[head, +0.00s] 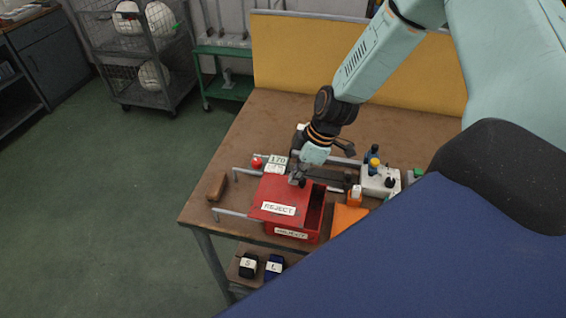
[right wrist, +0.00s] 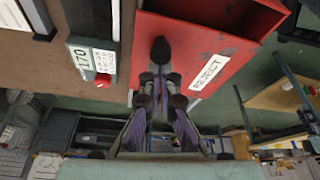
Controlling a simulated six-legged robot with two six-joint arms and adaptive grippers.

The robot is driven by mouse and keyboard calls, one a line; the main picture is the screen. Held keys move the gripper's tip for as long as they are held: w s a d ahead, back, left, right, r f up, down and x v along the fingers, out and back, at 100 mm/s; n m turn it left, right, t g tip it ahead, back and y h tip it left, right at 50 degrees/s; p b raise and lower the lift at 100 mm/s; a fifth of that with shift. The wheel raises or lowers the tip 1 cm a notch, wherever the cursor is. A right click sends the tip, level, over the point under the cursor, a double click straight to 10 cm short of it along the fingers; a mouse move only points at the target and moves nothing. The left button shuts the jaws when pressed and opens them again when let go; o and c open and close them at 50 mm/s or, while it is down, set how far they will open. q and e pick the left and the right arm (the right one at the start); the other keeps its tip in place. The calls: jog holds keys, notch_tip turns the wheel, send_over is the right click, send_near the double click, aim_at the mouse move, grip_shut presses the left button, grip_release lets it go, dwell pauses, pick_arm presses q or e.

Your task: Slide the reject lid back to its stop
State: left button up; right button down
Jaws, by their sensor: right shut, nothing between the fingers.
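The red reject box (head: 314,228) stands on the brown workbench. Its red lid (head: 265,208), labelled REJECT, covers the left part, and a dark open gap shows along the right side. In the right wrist view the red lid (right wrist: 195,45) has a dark round knob (right wrist: 161,50). My right gripper (head: 297,180) is at the lid's far part. In the right wrist view its shut fingertips (right wrist: 158,78) are empty and lie close beside the knob; I cannot tell whether they touch it. My left gripper is not in view.
A box marked 170 with a red button (head: 257,162) is left of the lid. Grey rails (head: 236,214) and a brown block (head: 217,187) lie farther left. A control box (head: 380,181) and an orange item (head: 345,217) stand to the right. A yellow panel (head: 300,60) closes the back.

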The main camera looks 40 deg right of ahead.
aim_at(306, 191)
jog(key=s+d+p, duration=0.2)
jog(key=s+p, duration=0.1)
jog(key=shift+d+r, duration=0.1)
jog(key=shift+d, duration=0.2)
jog(key=shift+s+d, duration=0.1)
jog(key=shift+d, duration=0.05)
jog(key=shift+s, duration=0.15)
jog(key=shift+f, duration=0.2)
